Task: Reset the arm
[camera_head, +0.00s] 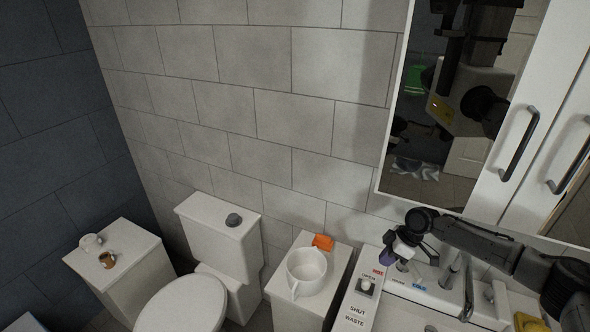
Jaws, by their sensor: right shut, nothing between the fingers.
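My right arm (490,245) comes in from the right edge, above the sink counter. It is dark, with a light-coloured wrist part. Its gripper (389,258) points down and to the left, over the back left of the counter, and is shut and empty. The fingertips are small in this view, and I cannot tell their exact height above the counter. My left gripper and arm do not show.
A mirror cabinet (489,190) with dark handles is close behind my right arm. A white pitcher (306,272) and an orange object (323,242) stand on a narrow cabinet. A toilet (185,303) is further left.

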